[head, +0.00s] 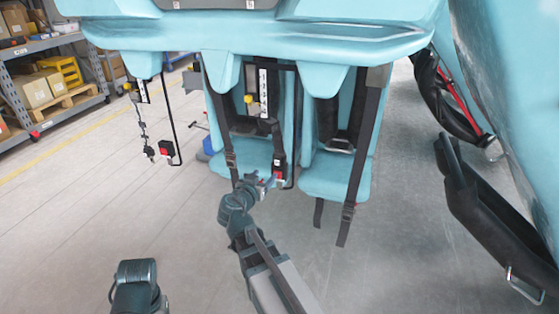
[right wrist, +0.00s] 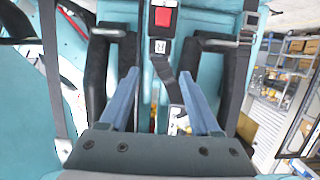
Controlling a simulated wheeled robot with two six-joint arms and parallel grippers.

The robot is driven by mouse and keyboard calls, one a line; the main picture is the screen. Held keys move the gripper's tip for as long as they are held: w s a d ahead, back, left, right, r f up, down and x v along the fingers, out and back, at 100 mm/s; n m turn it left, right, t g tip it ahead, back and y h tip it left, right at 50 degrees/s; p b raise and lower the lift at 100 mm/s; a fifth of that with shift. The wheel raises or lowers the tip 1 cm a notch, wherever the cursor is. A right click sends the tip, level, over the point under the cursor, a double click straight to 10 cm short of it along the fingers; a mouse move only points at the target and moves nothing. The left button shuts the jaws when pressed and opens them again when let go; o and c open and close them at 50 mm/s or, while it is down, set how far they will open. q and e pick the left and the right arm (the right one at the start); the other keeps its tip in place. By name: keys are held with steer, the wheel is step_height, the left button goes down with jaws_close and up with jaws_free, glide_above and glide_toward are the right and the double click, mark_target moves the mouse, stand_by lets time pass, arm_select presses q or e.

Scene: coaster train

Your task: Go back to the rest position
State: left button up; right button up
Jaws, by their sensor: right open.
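I see nothing gripped. Whether the gripper touches the strap I cannot tell. Part of my left arm (head: 137,288) shows at the bottom left of the head view; its gripper does not show.
A second seat (head: 335,178) with hanging black straps (head: 347,212) is to the right. Another red buckle (head: 166,149) hangs at the left. Dark padded restraints (head: 490,225) stand at the far right. Shelves with boxes (head: 35,90) are at the back left. The grey floor at left is clear.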

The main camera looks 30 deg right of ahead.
steer(key=shift+s+a, duration=0.2)
steer(key=shift+a, duration=0.05)
steer(key=s+a+f+n+g+y, duration=0.3)
steer(key=s+a+f, duration=0.25)
steer(key=a, duration=0.25)
steer(key=s+a+f+n+g+y, duration=0.2)
steer(key=s+a+f+n+y, duration=0.15)
steer(key=a+f, duration=0.4)
steer(key=s+a+f+n+g+y, duration=0.1)
steer(key=s+a+n+g+y, duration=0.2)
steer(key=s+a, duration=0.35)
steer(key=s+a+f+n+g+y, duration=0.1)
steer(key=s+a+f+n+g, duration=0.1)
steer(key=s+a+n, duration=0.5)
step_height(320, 180, up, 34)
steer(key=w+m+p, duration=0.1)
steer(key=m+p, duration=0.1)
steer(key=p, duration=3.2)
steer(key=shift+w+a+f+m, duration=0.2)
steer(key=shift+w+a+m, duration=0.05)
steer(key=shift+a+m, duration=0.1)
